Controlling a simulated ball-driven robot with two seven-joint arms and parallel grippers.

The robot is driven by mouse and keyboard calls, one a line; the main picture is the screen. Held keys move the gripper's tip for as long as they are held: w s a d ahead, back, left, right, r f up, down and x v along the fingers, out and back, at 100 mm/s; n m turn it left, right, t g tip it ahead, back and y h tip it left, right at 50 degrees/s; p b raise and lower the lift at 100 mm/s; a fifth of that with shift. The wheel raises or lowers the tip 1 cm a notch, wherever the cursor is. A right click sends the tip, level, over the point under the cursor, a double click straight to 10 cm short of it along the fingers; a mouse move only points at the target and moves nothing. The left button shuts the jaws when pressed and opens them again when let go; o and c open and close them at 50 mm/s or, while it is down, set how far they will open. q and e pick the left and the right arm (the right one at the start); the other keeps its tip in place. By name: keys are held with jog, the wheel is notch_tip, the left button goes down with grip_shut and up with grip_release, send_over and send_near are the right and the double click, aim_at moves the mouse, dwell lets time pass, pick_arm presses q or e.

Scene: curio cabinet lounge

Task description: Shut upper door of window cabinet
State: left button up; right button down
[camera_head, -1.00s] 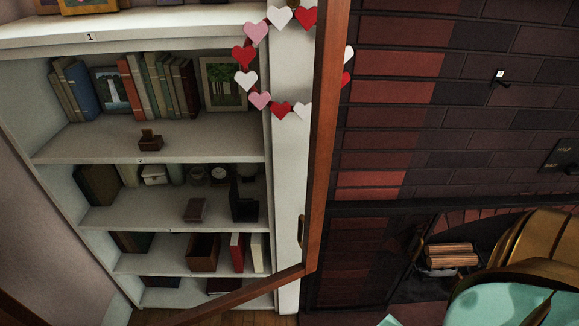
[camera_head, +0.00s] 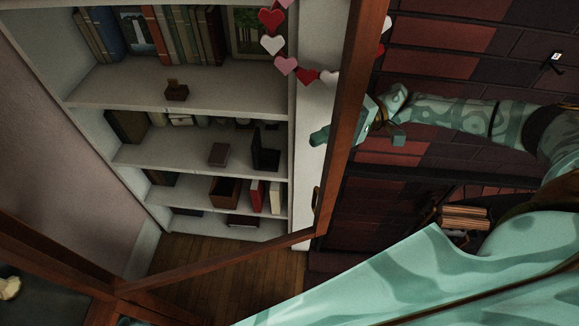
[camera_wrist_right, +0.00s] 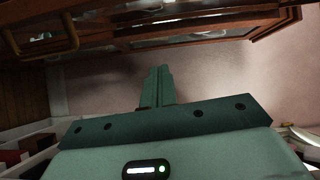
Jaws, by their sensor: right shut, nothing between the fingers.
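The window cabinet's upper door (camera_head: 362,60) is a wood-framed glass door standing open. Its upright frame crosses the head view, and its bottom rail (camera_head: 220,262) runs down left to the cabinet's wooden body (camera_head: 60,262). A small handle (camera_head: 317,198) shows low on the upright. My right gripper (camera_head: 320,137) is shut and empty at the upright, its tip showing left of the frame; whether they touch is unclear. In the right wrist view its closed fingers (camera_wrist_right: 157,86) point toward a pale wall, with wooden glazed framing (camera_wrist_right: 200,30) above. My left gripper is not in view.
A white bookshelf (camera_head: 180,150) with books and small items stands behind the door glass. Paper hearts (camera_head: 272,45) hang at its right side. A brick fireplace wall (camera_head: 450,70) and firewood (camera_head: 465,217) are right. Bare wood floor (camera_head: 215,270) shows below.

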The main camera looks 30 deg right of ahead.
aim_at(292, 176)
jog(key=shift+g, duration=0.7)
jog(key=s+a+p, duration=0.1)
jog(key=s+a, duration=0.1)
jog(key=a, duration=0.1)
jog(key=s+a+p, duration=0.1)
jog(key=s+a, duration=0.1)
jog(key=a, duration=0.1)
jog(key=s+a+r+p, duration=0.1)
jog(key=s+a, duration=0.1)
jog(key=a, duration=0.2)
jog(key=shift+s+p, duration=0.2)
jog(key=shift+p, duration=0.2)
jog(key=shift+m, duration=0.3)
